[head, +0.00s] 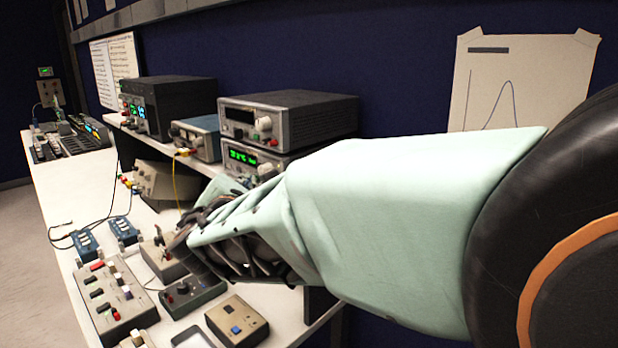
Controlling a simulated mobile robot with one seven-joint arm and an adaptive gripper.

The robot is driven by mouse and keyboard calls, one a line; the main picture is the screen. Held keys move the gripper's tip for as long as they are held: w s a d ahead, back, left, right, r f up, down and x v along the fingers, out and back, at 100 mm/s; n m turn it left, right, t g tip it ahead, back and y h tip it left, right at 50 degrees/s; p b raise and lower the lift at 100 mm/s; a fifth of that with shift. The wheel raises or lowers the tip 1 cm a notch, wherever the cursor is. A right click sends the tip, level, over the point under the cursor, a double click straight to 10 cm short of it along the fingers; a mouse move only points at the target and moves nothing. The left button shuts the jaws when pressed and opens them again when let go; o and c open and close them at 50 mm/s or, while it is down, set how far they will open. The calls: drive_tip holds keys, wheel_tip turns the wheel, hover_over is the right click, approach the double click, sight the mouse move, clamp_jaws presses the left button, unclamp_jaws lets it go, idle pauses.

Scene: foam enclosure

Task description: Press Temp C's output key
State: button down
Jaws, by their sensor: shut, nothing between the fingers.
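My gripper (183,241) is at the end of my arm, which reaches in from the right under a pale green sleeve. It is shut and empty, over the bench between the front control boxes and the shelf. I cannot read any label, so I cannot tell which unit is Temp C or which key is its output key. Two stacked grey instruments stand on the shelf: the upper one (300,115) has a dark display, and the lower one (243,158) has a lit green display. My sleeve hides part of the lower one.
A black instrument (180,105) with a lit display and a small blue unit (196,138) share the shelf. Cables hang nearby.

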drive_tip(key=shift+s+a, duration=0.4)
drive_tip(key=shift+s, duration=0.15)
drive_tip(key=s+a, duration=0.3)
drive_tip(key=shift+s+a, duration=0.15)
drive_tip(key=shift+s, duration=0.25)
idle(0.8)
